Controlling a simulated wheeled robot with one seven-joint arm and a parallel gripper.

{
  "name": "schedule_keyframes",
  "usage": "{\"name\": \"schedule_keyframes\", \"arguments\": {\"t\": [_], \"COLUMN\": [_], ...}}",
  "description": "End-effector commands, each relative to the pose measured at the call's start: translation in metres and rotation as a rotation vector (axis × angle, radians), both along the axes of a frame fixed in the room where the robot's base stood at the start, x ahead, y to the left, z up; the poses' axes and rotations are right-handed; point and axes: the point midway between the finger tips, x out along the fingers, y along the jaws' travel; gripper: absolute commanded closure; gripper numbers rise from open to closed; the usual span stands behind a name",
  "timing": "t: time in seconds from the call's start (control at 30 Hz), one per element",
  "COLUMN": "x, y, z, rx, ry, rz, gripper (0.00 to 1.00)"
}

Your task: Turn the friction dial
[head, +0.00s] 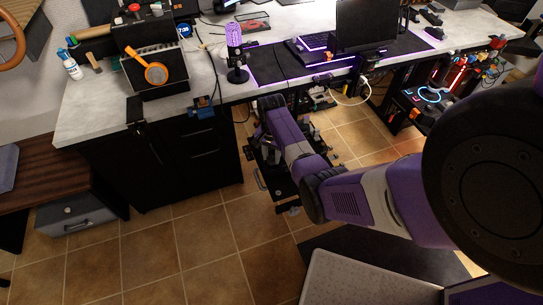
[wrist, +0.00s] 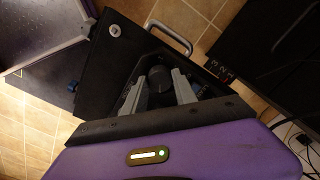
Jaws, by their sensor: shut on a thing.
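In the wrist view a dark round dial (wrist: 160,76) sits on a black panel unit (wrist: 112,55), between the two grey fingers of my gripper (wrist: 157,88). My gripper is shut on the dial, with one finger on each side. The dial's lower part and any markings are too dark to read. In the head view the black unit (head: 281,190) is low under the desk's front edge. My purple arm covers much of it, and the dial and fingertips cannot be seen there.
The unit has a metal handle (wrist: 168,39) and a silver round knob (wrist: 115,30). The grey desk (head: 100,110) with a black cabinet (head: 150,175) stands close by. A grey-topped piece (head: 365,282) is in front. Tiled floor (head: 200,240) is free at left.

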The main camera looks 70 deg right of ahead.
Motion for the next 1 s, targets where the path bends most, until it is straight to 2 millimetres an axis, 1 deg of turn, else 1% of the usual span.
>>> {"name": "schedule_keyframes", "arguments": {"t": [0.27, 0.47, 0.67, 1.0], "x": [0.0002, -0.0001, 0.0004, -0.0001], "y": [0.0003, 0.0003, 0.0005, 0.0001], "z": [0.0007, 0.0017, 0.0023, 0.0017], "rx": [0.001, 0.002, 0.002, 0.001], "ry": [0.000, 0.000, 0.000, 0.000], "rz": [0.026, 0.117, 0.280, 0.601], "gripper": [1.00, 1.00, 1.00, 1.00]}}
